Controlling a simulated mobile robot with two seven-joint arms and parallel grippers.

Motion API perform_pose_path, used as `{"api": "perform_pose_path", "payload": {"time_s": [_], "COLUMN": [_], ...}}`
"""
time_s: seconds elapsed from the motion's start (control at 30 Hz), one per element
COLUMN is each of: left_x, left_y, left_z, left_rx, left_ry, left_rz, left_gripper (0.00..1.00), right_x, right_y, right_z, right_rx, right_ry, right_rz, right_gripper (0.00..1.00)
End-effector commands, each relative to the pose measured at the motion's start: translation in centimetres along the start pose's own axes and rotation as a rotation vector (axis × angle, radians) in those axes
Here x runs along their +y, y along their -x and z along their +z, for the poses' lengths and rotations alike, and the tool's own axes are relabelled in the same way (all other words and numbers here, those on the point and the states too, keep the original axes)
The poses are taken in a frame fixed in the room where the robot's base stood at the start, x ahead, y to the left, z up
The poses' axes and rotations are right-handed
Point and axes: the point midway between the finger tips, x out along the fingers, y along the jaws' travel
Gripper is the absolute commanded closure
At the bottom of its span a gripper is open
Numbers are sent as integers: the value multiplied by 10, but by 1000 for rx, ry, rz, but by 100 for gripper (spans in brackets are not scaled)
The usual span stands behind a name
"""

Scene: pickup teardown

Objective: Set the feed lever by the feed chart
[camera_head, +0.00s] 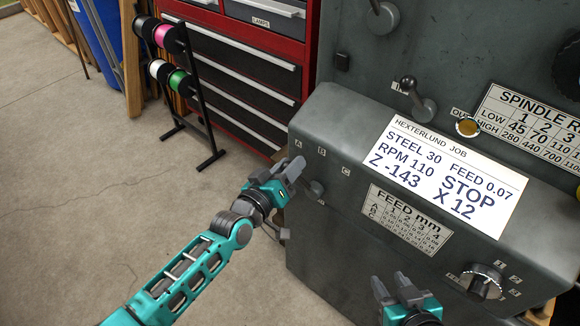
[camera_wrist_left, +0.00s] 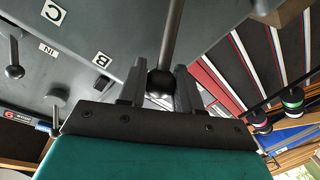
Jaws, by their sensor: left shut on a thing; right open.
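My left gripper (camera_head: 290,172) is shut on the ball knob (camera_wrist_left: 161,84) of the feed lever. The lever's rod (camera_wrist_left: 173,38) shows in the left wrist view; its hub (camera_head: 316,188) is on the grey machine front, below the letters A, B and C. In the head view the gripper covers the knob, near A and left of B. The feed chart (camera_head: 407,221) is a plate with columns 1 to 4 and rows A to C; its small figures are hard to read. The job card (camera_head: 447,172) reads FEED 0.07. My right gripper (camera_head: 392,288) is open and empty, below the chart.
A numbered rotary knob (camera_head: 483,282) sits at the lower right of the machine front. Another lever (camera_head: 416,100) stands above the job card. A red tool cabinet (camera_head: 235,85) and a spool rack (camera_head: 196,95) stand behind. The floor at left is clear.

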Motion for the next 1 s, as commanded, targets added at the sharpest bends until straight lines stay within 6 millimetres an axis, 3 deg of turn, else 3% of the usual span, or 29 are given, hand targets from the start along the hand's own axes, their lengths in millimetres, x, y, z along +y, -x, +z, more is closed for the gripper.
{"api": "perform_pose_path", "payload": {"time_s": [0.23,0.27,0.47,0.77,1.0], "left_x": [-3,-3,-2,-1,-1], "left_y": [0,0,0,3,38], "left_z": [0,0,0,0,0], "left_rx": [-2,-3,-2,-1,-4], "left_ry": [4,3,2,1,1], "left_rz": [-5,-5,-4,-2,-4], "left_gripper": [100,64,45,44,44], "right_x": [0,0,0,-1,-1], "right_y": [0,0,0,1,4], "right_z": [0,0,0,0,-6], "right_rx": [-1,-1,-1,0,0], "right_ry": [0,0,-1,-1,0], "right_rz": [0,0,-1,-1,-1], "right_gripper": [57,57,57,57,57]}}
